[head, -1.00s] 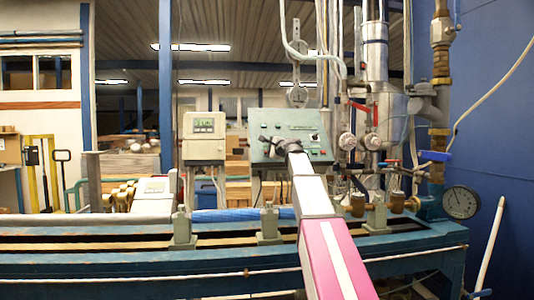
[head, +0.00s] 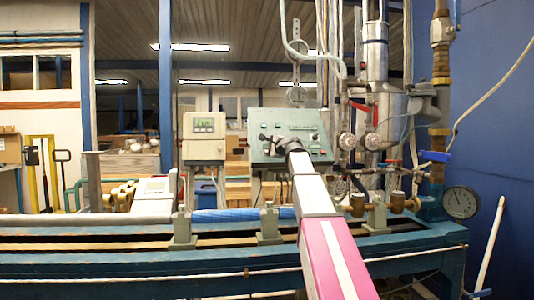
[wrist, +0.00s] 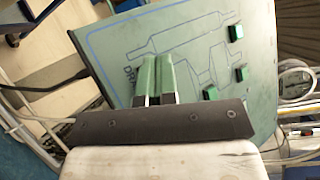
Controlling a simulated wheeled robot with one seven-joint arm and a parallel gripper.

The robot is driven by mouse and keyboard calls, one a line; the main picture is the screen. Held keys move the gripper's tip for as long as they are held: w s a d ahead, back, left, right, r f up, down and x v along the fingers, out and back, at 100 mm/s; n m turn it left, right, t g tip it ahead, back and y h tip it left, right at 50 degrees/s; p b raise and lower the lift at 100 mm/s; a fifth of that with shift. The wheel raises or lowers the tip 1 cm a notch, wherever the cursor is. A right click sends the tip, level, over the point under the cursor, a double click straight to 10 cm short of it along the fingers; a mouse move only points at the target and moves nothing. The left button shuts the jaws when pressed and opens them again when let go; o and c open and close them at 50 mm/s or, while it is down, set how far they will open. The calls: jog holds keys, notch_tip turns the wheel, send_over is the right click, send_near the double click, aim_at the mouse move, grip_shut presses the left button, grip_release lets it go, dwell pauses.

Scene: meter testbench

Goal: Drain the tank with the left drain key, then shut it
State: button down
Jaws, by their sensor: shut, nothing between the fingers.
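The green control panel (head: 318,151) stands behind the bench, and it fills much of the wrist view (wrist: 115,55). It has a drawn vessel outline, a blue line and partly covered lettering starting "DR". In the head view my gripper (head: 268,141) is in front of the panel's left part. I cannot make out a left drain key; my fingers hide part of the panel.
A cream meter box (head: 204,138) with a display stands left of the panel. Metal vessels and pipes (head: 376,90) stand right of it, with a round gauge (head: 461,202) farther right. The blue-green bench (head: 130,262) with clamps runs along the front.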

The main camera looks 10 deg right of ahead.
jog(key=shift+s+r, duration=0.15)
jog(key=shift+s+r, duration=1.6)
jog(key=shift+s, duration=0.2)
jog(key=shift+s+r, duration=0.5)
jog(key=shift+s, duration=0.05)
dwell(0.3)
